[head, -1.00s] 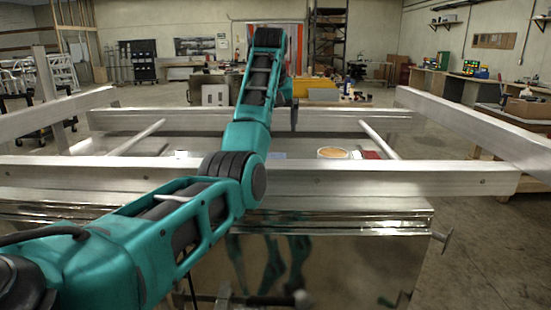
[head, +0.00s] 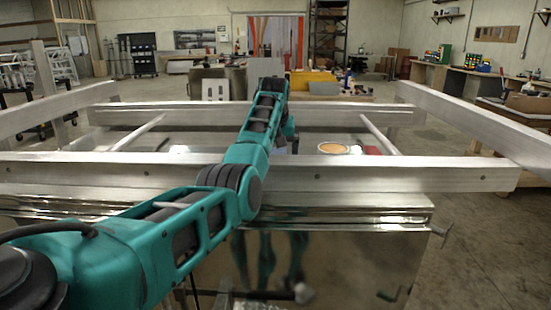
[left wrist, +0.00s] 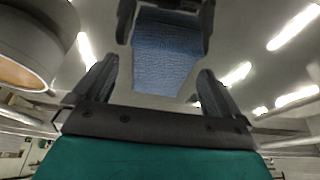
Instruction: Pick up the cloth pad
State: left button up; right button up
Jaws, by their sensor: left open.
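The blue cloth pad (left wrist: 168,55) lies on a shiny metal surface in the left wrist view, in line with the space between the fingers. My left gripper (left wrist: 166,25) is open, with one finger on each side of the pad. I cannot tell whether the fingers touch it. In the head view my left gripper (head: 294,142) points down beyond the near rail, partly behind its own arm. My right gripper is not in view.
A round container with orange contents (head: 333,148) stands right of the gripper, also at the left wrist view's left edge (left wrist: 35,45). A red item (head: 372,150) lies farther right. Aluminium rails (head: 400,178) frame the metal surface on the near, far and side edges.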

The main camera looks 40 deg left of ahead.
pick_arm(q)
jog(key=shift+w+a+f, duration=0.1)
jog(key=shift+f, duration=0.25)
jog(key=shift+f, duration=0.1)
jog(key=shift+c, duration=0.3)
jog(key=c, duration=1)
notch_tip(320, 180, up, 10)
jog(key=o, duration=0.5)
jog(key=c, duration=0.4)
